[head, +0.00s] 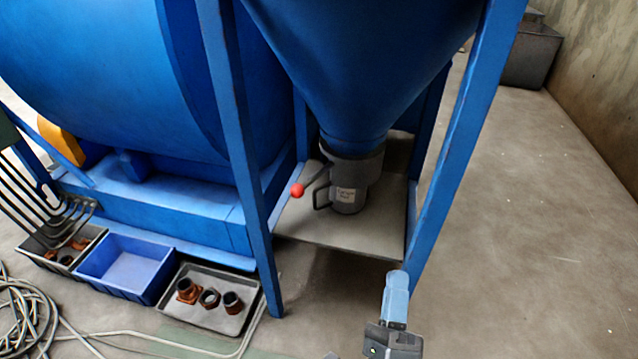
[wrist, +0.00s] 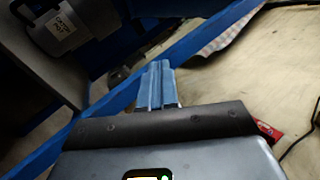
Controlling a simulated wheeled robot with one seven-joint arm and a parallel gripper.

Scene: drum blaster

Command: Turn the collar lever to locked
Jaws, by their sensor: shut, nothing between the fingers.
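The collar lever (head: 314,182) is a dark rod with a red ball knob (head: 297,190). It sticks out to the left from the grey collar (head: 355,165) under the blue cone in the head view. A grey labelled pot (head: 347,200) with a side handle sits right below the collar; it also shows tilted at the upper left of the wrist view (wrist: 88,17). My gripper (head: 397,275) is in front of the right frame leg, lower right of the lever and well apart from it. Its blue fingers (wrist: 158,68) are shut and empty. The lever is not clear in the wrist view.
Blue frame legs (head: 238,150) and (head: 462,150) stand either side of the collar, above a grey platform (head: 340,237). A tray (head: 205,318) with several brown fittings, a blue bin (head: 125,268) and a hose (head: 30,315) lie at left. The floor at right is open.

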